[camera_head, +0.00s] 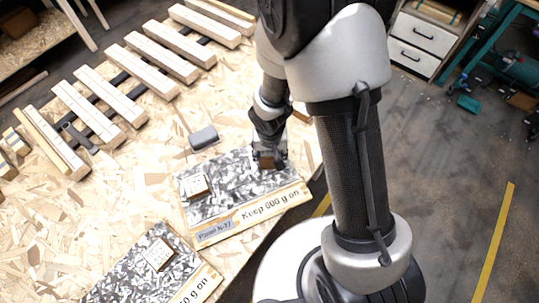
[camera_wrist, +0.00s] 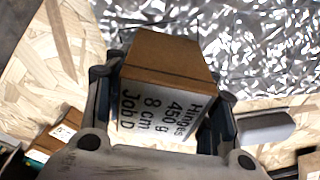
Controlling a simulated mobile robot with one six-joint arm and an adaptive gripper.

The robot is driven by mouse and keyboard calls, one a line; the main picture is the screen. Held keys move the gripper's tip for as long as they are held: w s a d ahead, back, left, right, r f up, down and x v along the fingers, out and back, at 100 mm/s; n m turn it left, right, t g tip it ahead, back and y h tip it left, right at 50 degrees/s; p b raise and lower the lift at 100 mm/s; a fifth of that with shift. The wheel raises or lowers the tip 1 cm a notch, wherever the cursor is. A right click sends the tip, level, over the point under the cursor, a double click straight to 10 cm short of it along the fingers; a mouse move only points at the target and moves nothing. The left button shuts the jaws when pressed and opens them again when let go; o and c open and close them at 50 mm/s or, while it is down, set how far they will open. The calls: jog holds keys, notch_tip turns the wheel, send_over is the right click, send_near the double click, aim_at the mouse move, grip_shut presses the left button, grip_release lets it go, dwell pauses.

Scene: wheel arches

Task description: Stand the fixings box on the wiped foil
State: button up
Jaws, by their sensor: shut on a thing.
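My gripper (camera_head: 268,143) is shut on a brown box (camera_wrist: 168,58) with a white label reading "Hinges 450 g 8 cm Job D". In the head view the held box (camera_head: 266,161) is at the right part of a foil-covered panel (camera_head: 232,176). I cannot tell whether it touches the foil. The panel's wooden front edge reads "Keep 600 g on", with a small panel tag beside it. Another small labelled box (camera_head: 194,186) stands on the left part of this foil. In the wrist view the crinkled foil (camera_wrist: 250,40) lies beyond the held box.
A grey rounded block (camera_head: 203,138) lies behind the panel on the chipboard bench (camera_head: 130,170). A second foil panel (camera_head: 128,279) with a box (camera_head: 158,254) is at the front. Slatted wooden strips (camera_head: 145,70) line the back. A drawer cabinet (camera_head: 413,45) stands beyond the floor.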

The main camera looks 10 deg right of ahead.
jog(key=shift+r, duration=0.1)
jog(key=shift+f, duration=0.2)
jog(key=o, duration=1.4)
jog(key=shift+r, duration=0.15)
jog(key=r+p, duration=0.2)
jog(key=r, duration=0.2)
jog(key=s+r+p, duration=0.1)
jog(key=r+p, duration=0.1)
jog(key=r, duration=0.2)
jog(key=r+p, duration=0.3)
jog(key=r, duration=0.1)
jog(key=shift+s, duration=0.4)
